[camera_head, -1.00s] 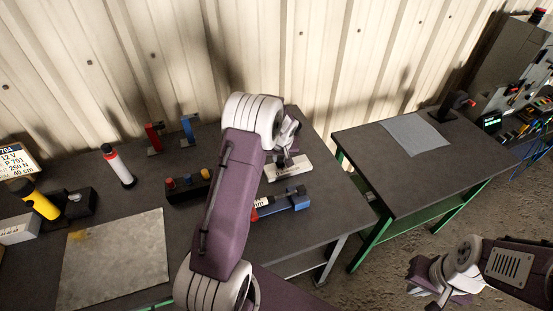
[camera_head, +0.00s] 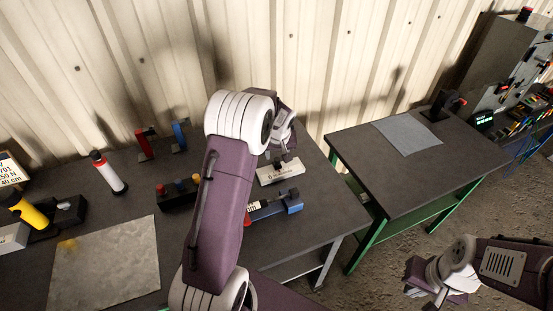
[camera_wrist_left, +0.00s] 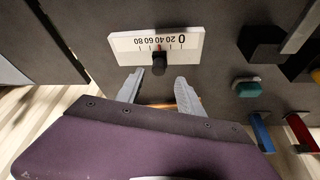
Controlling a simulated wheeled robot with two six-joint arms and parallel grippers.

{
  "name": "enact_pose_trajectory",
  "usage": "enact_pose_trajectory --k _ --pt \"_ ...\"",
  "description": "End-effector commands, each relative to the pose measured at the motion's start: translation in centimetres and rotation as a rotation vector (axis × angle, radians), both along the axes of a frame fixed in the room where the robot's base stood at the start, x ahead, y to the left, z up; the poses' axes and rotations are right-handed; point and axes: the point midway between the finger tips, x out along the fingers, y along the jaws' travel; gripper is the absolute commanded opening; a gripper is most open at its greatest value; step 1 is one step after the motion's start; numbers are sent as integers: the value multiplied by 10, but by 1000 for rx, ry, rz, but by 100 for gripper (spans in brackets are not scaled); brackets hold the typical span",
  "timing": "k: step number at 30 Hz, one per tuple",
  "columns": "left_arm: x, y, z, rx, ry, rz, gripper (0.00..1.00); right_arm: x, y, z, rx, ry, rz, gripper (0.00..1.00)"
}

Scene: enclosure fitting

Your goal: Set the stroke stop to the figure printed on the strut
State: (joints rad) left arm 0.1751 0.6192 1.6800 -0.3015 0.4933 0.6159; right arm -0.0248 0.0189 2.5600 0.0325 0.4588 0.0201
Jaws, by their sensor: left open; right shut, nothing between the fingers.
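The stroke stop, a white scale block (camera_head: 280,172), stands on the bench. In the left wrist view its face (camera_wrist_left: 120,42) shows marks 0 to 80 upside down. A black knob (camera_wrist_left: 158,64) with a red pointer sits close to the 40 mark; the exact reading is unclear. My left gripper (camera_wrist_left: 157,86) is open, its fingers just short of the knob and on either side of it, with no clear contact. It also shows in the head view (camera_head: 284,148). The blue strut (camera_head: 290,203) lies nearer; my arm hides part of its printed label. My right gripper (camera_head: 428,286) is shut and empty.
A box with coloured knobs (camera_head: 178,198), red bracket (camera_head: 144,145) and blue bracket (camera_head: 179,137) stand left of my arm. A partly cut-off sign (camera_head: 11,171) reads "40 cm". A second table (camera_head: 450,155) with a grey sheet (camera_head: 408,134) stands right, across a gap.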

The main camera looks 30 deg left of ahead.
Motion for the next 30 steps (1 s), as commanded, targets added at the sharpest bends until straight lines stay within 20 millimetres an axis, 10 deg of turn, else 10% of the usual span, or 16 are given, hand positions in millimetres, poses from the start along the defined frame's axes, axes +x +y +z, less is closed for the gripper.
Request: enact_pose_trajectory --k 26,30 --pt "-6 -22 57 6 -42 -31 44 0 0 -3 0 0 0 0" --pt "-58 -67 68 -33 -14 -97 44 0 0 -3 0 0 0 0"
